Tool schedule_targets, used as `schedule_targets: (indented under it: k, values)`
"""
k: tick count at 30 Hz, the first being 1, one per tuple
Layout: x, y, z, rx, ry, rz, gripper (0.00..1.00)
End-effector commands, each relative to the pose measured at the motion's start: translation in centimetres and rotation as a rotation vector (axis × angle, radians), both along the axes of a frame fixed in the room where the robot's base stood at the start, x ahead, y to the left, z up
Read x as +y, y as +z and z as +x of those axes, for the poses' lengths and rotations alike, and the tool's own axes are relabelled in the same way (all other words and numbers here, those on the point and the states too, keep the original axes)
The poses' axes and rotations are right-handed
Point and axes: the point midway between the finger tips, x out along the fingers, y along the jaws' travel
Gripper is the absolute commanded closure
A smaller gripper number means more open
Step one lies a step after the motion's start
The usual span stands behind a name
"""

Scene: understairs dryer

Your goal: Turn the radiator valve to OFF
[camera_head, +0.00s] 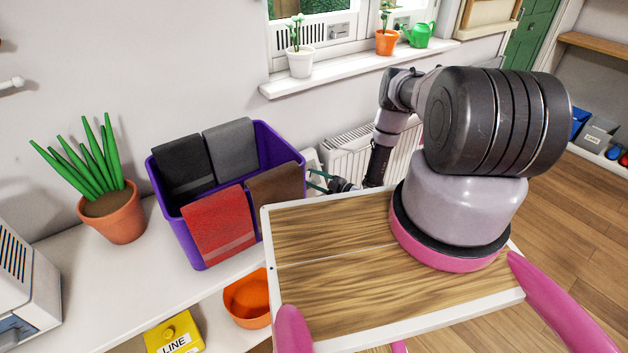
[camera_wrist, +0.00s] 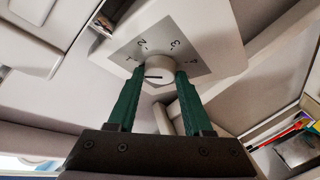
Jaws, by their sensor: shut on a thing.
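The radiator valve knob (camera_wrist: 156,75) is round and white, with a short dark line lying roughly crosswise on its face. It sits on a grey dial plate (camera_wrist: 157,45) with marks that look like 1, 2, 3 and 4 around its upper side. No OFF label is legible. My gripper (camera_wrist: 159,82) has its two green fingers on either side of the knob, shut on it. In the head view, my gripper (camera_head: 328,183) reaches down beside the white radiator (camera_head: 345,150), behind the purple bin; the knob cannot be made out there.
A purple bin (camera_head: 203,245) with cloths over its rim stands left of my gripper, close to it. A potted plant (camera_head: 113,220) is further left. The windowsill (camera_head: 350,67) above holds pots and a green watering can (camera_head: 419,36). Wooden floor (camera_head: 560,215) is clear at right.

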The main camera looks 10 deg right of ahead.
Motion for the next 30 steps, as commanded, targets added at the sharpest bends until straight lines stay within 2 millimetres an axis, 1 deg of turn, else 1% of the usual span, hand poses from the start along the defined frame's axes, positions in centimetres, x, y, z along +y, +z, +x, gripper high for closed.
schedule_targets:
  k: [6, 15, 21, 30]
  values:
    - [-0.21, 0.22, 0.24, -0.066, 0.099, -0.162, 1.0]
    - [-0.27, 0.37, 0.32, -0.141, 0.213, -0.344, 1.0]
    - [-0.3, 0.44, 0.4, -0.175, 0.26, -0.423, 1.0]
    - [-0.34, 0.48, 0.42, -0.194, 0.291, -0.472, 1.0]
